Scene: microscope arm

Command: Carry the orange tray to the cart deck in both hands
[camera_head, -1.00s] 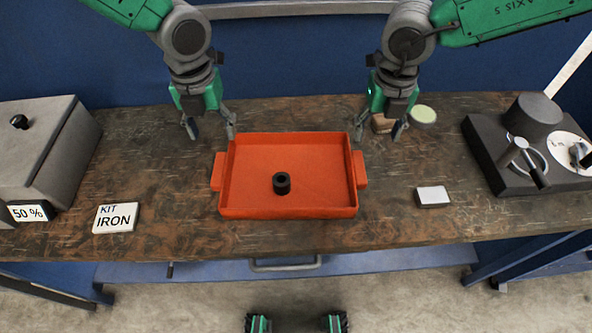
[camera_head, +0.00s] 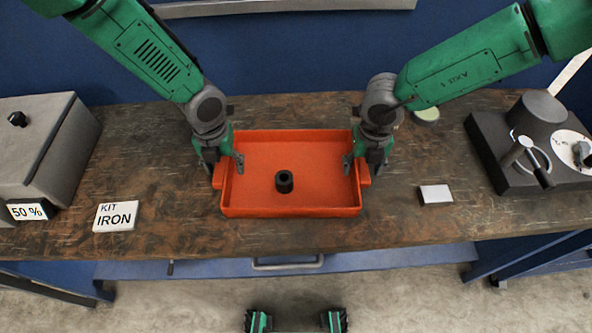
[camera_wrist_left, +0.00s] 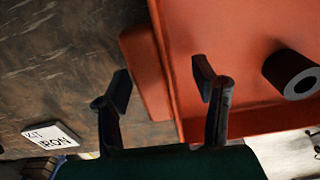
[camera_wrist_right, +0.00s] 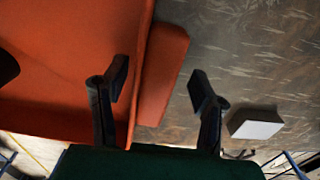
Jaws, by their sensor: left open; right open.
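The orange tray (camera_head: 255,195) lies on the brown worktop with a black ring-shaped part (camera_head: 284,181) inside it. My left gripper (camera_head: 225,172) is open over the tray's left side handle. In the left wrist view its fingers (camera_wrist_left: 163,95) stand on either side of the handle (camera_wrist_left: 146,75) and the tray wall. My right gripper (camera_head: 364,170) is open over the right side handle. In the right wrist view its fingers (camera_wrist_right: 158,95) stand on either side of that handle (camera_wrist_right: 162,72). I cannot tell whether any finger touches the tray. The cart deck is not in view.
A grey box (camera_head: 40,150) and a KIT IRON card (camera_head: 115,217) are at the left of the worktop (camera_head: 165,225). A small white-topped block (camera_head: 435,195) and a dark device with a dial (camera_head: 525,150) are at the right. A round pale item (camera_head: 427,115) sits behind.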

